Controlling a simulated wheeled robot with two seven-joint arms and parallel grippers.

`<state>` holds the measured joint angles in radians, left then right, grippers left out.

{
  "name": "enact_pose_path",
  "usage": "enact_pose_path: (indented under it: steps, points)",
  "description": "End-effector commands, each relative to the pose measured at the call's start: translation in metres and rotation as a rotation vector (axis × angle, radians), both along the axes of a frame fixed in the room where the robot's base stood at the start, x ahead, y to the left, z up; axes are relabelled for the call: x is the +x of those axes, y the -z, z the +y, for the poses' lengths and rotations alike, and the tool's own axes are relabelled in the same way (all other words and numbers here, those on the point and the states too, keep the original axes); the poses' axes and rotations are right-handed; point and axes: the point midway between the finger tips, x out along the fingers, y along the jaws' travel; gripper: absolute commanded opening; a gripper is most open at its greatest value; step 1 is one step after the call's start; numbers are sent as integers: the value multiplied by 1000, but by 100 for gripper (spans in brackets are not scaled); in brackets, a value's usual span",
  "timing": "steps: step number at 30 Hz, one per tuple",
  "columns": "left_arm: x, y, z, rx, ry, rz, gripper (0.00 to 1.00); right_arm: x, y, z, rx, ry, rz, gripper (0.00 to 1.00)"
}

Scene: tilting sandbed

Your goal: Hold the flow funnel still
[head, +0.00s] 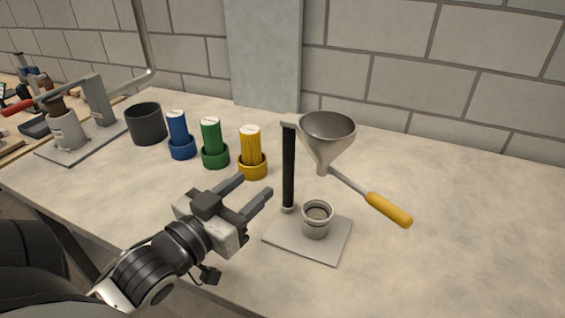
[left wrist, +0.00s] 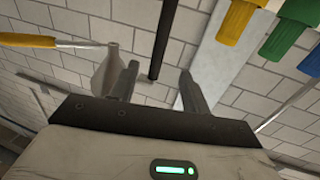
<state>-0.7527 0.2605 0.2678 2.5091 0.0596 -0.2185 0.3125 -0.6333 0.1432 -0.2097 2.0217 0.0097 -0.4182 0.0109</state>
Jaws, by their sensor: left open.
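The grey metal flow funnel (head: 327,131) hangs from a dark post (head: 288,168) on a flat base plate (head: 283,242). A rod with a yellow handle (head: 389,209) extends from near its spout to the right. A small cup (head: 317,219) with a filled top stands on the plate below the spout. My left gripper (head: 257,190) is open and empty, left of the post and apart from it, fingers pointing toward the back right. In the left wrist view the funnel (left wrist: 108,70) and the post (left wrist: 164,40) appear beyond the open fingers. My right gripper is not in view.
Blue (head: 178,130), green (head: 212,137) and yellow (head: 250,146) cylinders stand in matching ring holders behind my left gripper. A dark cup (head: 146,124) and a lever press (head: 97,100) stand at the left. The bench right of the yellow handle is clear.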

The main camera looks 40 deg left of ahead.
Motion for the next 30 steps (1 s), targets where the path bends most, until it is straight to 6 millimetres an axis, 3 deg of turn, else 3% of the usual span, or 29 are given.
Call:
enact_pose_path:
  steps: [6,9,15,21,30]
  points:
    - [31,6,0,2,3,-9,47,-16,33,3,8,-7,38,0]
    - [45,6,0,3,2,-9,47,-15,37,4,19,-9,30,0]
    - [84,-2,1,0,-1,-1,47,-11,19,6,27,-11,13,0]
    - [121,-1,2,0,-1,0,47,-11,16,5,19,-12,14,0]
    - [150,1,1,0,0,2,47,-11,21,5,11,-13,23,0]
